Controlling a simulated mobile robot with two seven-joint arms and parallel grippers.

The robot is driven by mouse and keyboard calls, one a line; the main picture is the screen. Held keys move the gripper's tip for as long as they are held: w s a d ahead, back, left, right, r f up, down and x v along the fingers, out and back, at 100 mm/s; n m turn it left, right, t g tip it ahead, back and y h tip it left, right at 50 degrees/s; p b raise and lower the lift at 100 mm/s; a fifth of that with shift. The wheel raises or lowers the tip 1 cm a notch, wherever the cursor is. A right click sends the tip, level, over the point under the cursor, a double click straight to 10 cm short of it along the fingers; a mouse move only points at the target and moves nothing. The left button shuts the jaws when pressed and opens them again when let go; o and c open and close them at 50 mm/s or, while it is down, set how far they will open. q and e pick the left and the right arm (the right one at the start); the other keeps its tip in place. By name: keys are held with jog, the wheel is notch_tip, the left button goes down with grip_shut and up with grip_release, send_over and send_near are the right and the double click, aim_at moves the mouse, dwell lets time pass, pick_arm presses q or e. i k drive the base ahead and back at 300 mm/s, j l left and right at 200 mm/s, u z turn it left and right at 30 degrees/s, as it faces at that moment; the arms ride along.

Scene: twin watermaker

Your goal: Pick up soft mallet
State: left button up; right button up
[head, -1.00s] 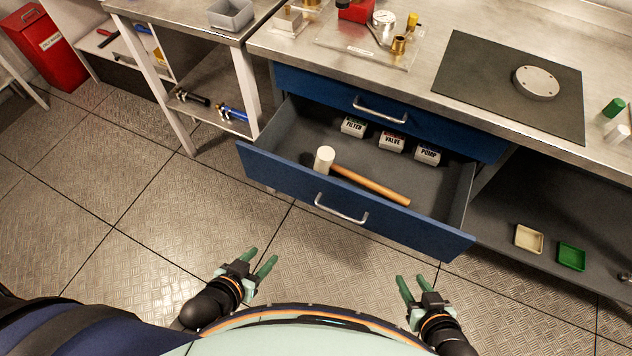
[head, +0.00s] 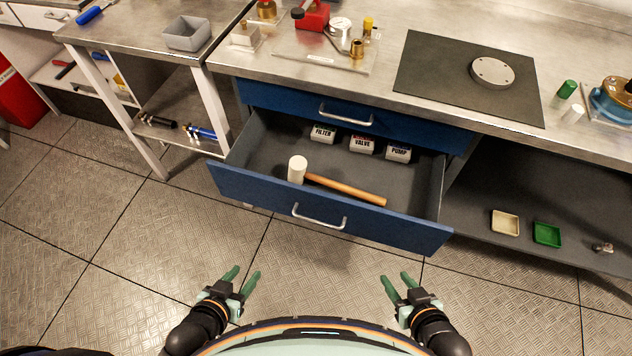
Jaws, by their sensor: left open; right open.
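The soft mallet (head: 345,189) lies in the open blue drawer (head: 330,209). Its white head (head: 297,169) is at the left, near the drawer's front panel, and its wooden handle stretches to the right. My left gripper (head: 241,282) is open and empty over the floor, in front of the drawer and below its left half in the picture. My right gripper (head: 397,283) is open and empty over the floor, in front of the drawer's right half. Both are apart from the drawer and the mallet.
Small boxes labelled filter (head: 323,133), valve (head: 362,144) and pump (head: 398,152) sit at the drawer's back. A closed drawer (head: 300,104) is above it. The workbench holds a dark mat (head: 440,75) with a metal disc. A lower shelf at right holds a cream tray (head: 505,223) and green tray (head: 547,234).

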aim_at(298, 172)
jog(key=j+z, duration=0.1)
jog(key=z, duration=0.2)
jog(key=j+z, duration=0.1)
jog(key=z, duration=0.15)
jog(key=j+z, duration=0.45)
jog(key=j, duration=0.45)
jog(key=j+z, duration=0.15)
jog(key=j, duration=0.8)
jog(key=i+j, duration=0.1)
jog(key=j, duration=0.75)
jog(key=i+j, duration=0.15)
jog(key=j, duration=0.3)
